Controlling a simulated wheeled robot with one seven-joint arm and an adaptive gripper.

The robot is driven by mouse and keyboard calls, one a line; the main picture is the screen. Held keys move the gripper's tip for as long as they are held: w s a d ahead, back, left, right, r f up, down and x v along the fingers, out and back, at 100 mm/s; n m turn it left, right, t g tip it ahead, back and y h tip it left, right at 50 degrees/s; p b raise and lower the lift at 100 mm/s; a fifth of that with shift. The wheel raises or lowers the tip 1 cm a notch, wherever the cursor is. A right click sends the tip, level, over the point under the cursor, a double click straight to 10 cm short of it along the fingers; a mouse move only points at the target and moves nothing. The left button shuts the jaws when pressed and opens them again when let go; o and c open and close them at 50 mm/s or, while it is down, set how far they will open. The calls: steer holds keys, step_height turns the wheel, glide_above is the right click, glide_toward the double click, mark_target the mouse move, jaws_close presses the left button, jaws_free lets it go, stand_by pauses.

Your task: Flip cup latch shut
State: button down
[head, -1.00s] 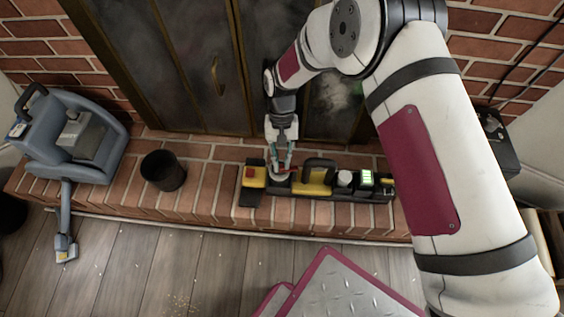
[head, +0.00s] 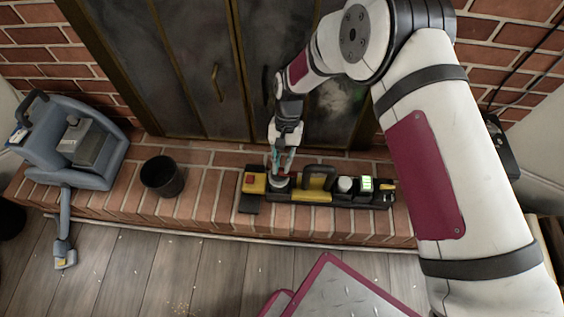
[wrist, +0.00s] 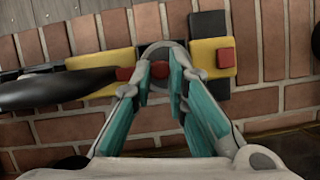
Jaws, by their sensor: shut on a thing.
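A black and yellow device lies along the brick hearth. Near its left end in the head view is a round grey cup (head: 278,182); the cup also shows in the wrist view (wrist: 158,48), partly hidden by my fingers. The latch's exact angle is hidden by the fingers.
A red button (wrist: 224,57) sits on a yellow block beside the cup. A black handle (head: 320,169) arches over the device. A black bin (head: 162,176) and a blue-grey machine (head: 72,140) stand left. Glass fireplace doors (head: 210,70) rise behind.

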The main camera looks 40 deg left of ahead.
steer(key=c, duration=1.5)
jaws_free()
steer(key=shift+c, duration=0.2)
steer(key=v, duration=0.7)
steer(key=shift+r, duration=0.2)
steer(key=shift+w, duration=0.1)
